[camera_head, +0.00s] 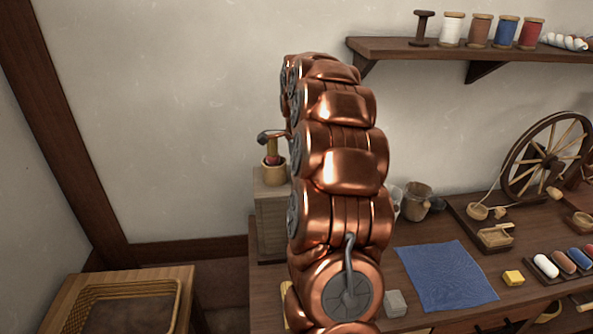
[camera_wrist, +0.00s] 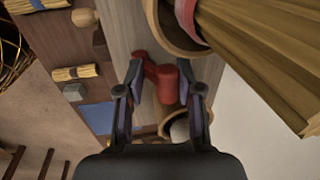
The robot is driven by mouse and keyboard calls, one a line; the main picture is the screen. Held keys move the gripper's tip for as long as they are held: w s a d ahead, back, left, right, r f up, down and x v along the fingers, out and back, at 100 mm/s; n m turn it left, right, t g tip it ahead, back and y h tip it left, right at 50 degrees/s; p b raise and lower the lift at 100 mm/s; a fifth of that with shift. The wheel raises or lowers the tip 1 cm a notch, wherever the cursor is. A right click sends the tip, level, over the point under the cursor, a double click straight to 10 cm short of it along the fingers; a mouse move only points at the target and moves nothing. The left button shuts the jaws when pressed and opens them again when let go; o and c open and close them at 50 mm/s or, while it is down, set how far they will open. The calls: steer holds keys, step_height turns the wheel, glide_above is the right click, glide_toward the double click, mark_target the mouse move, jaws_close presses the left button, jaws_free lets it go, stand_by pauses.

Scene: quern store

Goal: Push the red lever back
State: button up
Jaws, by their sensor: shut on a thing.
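The red lever (camera_wrist: 167,82) shows in the wrist view, low over a pale wooden surface (camera_wrist: 122,35). My gripper (camera_wrist: 164,84) has one finger on each side of it and is shut on it. The left finger lies close against the lever's left end; contact on the right side is hard to see. In the head view my copper arm fills the middle and hides my gripper, and I cannot make out the lever there.
In the wrist view a round wooden pot (camera_wrist: 160,32) and a large straw-coloured bundle (camera_wrist: 252,58) crowd the lever's far side. In the head view a blue cloth (camera_head: 444,275), a grey block (camera_head: 395,304) and a spinning wheel (camera_head: 548,157) sit right of my arm. A shelf (camera_head: 415,48) hangs above.

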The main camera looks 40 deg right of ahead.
steer(key=shift+f, duration=0.15)
steer(key=o, duration=1.2)
steer(key=shift+w+d, duration=0.1)
steer(key=shift+s+a+r, duration=0.2)
steer(key=shift+r, duration=1.8)
steer(key=shift+s+a+r, duration=0.15)
steer(key=shift+s+r, duration=0.1)
steer(key=shift+r, duration=1.7)
steer(key=shift+s+a+r, duration=0.2)
steer(key=shift+r, duration=1.8)
